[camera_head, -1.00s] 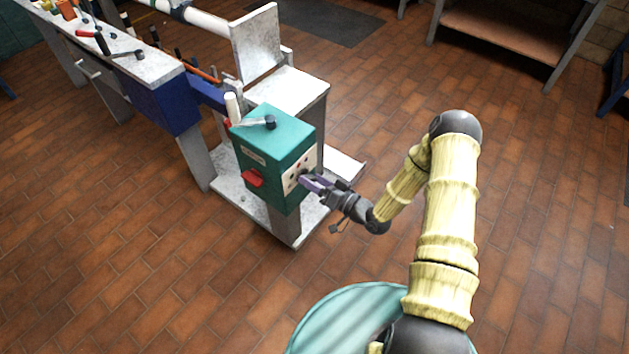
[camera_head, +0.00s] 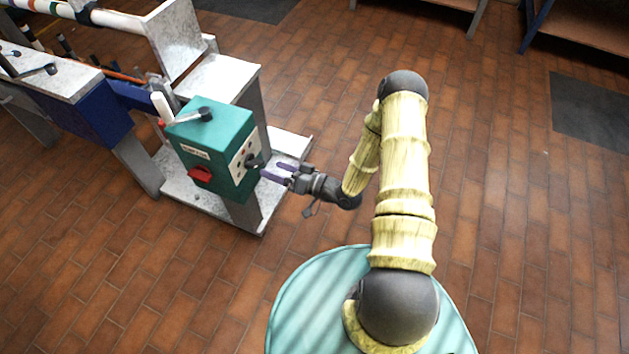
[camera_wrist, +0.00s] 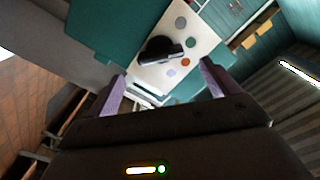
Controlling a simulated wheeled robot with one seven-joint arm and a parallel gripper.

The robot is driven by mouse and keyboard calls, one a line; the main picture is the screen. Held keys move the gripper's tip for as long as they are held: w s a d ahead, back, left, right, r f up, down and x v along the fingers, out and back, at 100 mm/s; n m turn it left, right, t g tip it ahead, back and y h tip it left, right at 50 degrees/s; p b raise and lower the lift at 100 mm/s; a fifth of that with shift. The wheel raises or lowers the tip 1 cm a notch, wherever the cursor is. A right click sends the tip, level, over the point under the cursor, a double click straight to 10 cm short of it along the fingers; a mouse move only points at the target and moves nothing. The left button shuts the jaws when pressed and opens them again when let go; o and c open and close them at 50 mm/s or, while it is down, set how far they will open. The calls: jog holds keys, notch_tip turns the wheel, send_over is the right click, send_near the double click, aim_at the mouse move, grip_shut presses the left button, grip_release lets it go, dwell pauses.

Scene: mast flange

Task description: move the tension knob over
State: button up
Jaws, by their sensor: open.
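The black knob (camera_head: 253,161), which I take as the tension knob, sits on a pale panel (camera_head: 240,168) on the side of a teal box (camera_head: 207,140). In the wrist view the knob (camera_wrist: 160,50) is a dark elongated grip lying across the panel, with small coloured round buttons around it. My gripper (camera_head: 271,169) has purple fingers and is open and empty, just in front of the panel. In the wrist view the knob lies ahead of the gap between my fingers (camera_wrist: 163,71), and no contact shows.
The tiled floor to the right is clear.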

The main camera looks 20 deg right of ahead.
jog(key=p+v, duration=0.1)
jog(key=v, duration=1.1)
jog(key=shift+s+d, duration=0.25)
jog(key=shift+d, duration=0.05)
